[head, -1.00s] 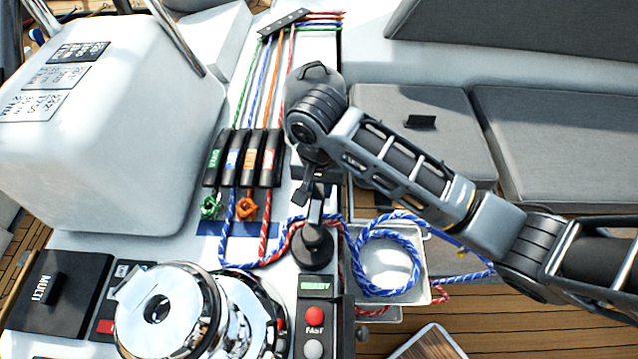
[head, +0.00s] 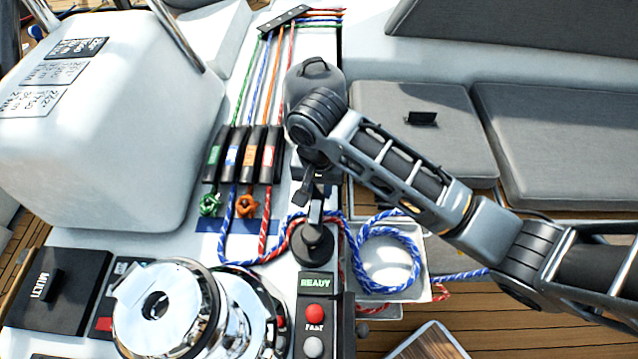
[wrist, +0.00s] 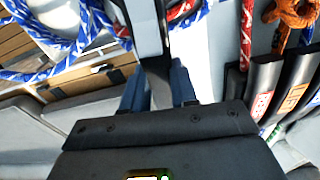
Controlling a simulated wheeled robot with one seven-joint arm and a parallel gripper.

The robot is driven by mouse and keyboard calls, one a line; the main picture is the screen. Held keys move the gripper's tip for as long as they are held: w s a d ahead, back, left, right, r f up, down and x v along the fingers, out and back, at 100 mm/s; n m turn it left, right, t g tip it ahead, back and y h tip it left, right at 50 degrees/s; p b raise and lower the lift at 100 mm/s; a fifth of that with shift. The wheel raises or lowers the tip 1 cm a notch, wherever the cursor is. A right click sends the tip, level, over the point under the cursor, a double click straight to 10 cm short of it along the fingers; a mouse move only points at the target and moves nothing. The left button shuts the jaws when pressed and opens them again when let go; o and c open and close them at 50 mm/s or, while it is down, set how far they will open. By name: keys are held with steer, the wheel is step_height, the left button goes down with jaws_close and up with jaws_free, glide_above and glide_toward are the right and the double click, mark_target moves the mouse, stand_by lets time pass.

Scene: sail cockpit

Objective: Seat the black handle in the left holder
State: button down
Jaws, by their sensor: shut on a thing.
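The black handle (wrist: 150,40) is a dark bar between the two blue-grey fingers of my gripper (wrist: 158,88) in the wrist view. My gripper is shut on it. In the head view my gripper (head: 313,188) points down over the white console, and the handle (head: 315,212) shows below it, just above or touching a round black knob or base (head: 312,245). I cannot tell whether they are joined. I cannot make out the left holder; my arm hides part of the console there.
Several black rope clutches (head: 242,155) stand left of my gripper. A chrome winch (head: 165,310) and a READY panel with buttons (head: 315,315) are in front. Blue and red ropes (head: 390,260) coil in a white tray on the right. Grey cushions (head: 420,150) lie behind my arm.

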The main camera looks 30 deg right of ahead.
steer(key=shift+f+b, duration=0.55)
steer(key=shift+f, duration=0.55)
stand_by(0.6)
steer(key=shift+c, duration=1.6)
jaws_free()
step_height(320, 180, up, 6)
steer(key=p, duration=0.6)
steer(key=shift+r, duration=0.1)
steer(key=shift+r+p, duration=0.35)
steer(key=shift+r, duration=1.05)
